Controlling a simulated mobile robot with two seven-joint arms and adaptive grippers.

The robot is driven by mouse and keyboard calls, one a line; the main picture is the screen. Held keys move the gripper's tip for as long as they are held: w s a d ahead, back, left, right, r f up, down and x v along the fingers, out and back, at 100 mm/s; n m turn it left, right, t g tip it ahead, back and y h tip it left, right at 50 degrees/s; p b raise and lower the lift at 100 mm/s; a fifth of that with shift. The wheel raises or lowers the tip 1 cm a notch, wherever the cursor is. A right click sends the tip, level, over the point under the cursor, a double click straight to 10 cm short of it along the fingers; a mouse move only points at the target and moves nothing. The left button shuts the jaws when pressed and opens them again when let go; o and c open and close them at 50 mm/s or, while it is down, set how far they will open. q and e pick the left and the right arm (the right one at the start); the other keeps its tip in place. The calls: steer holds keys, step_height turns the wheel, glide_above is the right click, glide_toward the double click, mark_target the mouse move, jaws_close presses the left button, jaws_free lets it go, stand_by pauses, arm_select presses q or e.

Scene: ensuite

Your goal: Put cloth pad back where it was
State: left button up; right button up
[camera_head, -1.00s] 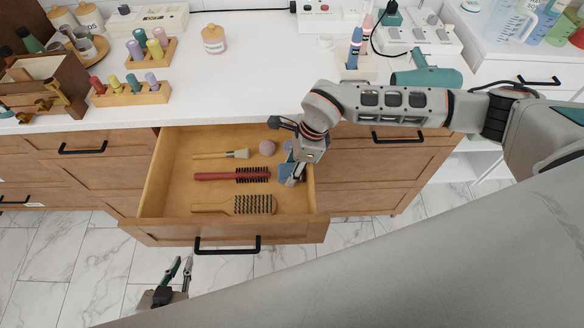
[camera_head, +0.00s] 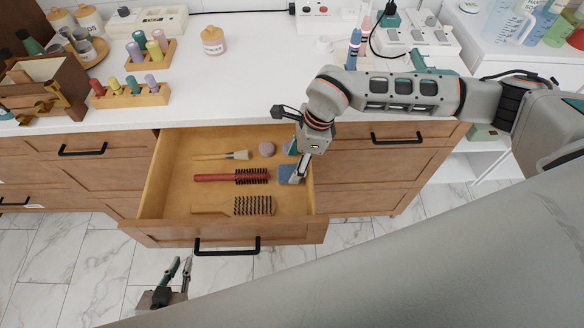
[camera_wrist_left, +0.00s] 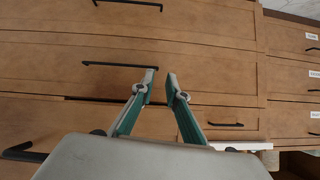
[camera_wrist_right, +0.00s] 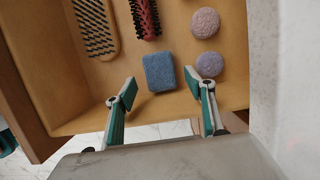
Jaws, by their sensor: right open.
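The cloth pad is a blue square (camera_head: 285,173) at the right end of the open drawer (camera_head: 149,190). In the right wrist view the pad (camera_wrist_right: 159,72) lies flat on the drawer floor, just beyond and between my open fingertips. My right gripper (camera_head: 298,172) is at the drawer's right side beside the pad, and its fingers (camera_wrist_right: 162,85) are wide apart with nothing between them. My left gripper (camera_head: 175,270) hangs low in front of the drawer, empty, with a narrow gap between its fingertips (camera_wrist_left: 161,76).
The drawer also holds a wooden hairbrush (camera_head: 240,206), a red round brush (camera_head: 230,177), a flat brush (camera_head: 222,155) and round sponges (camera_wrist_right: 206,22). The drawer's right wall is close to my right gripper. The white counter (camera_head: 260,80) above has free room in its middle.

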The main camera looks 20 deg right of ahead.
steer(key=v, duration=0.8)
steer(key=shift+r, duration=0.1)
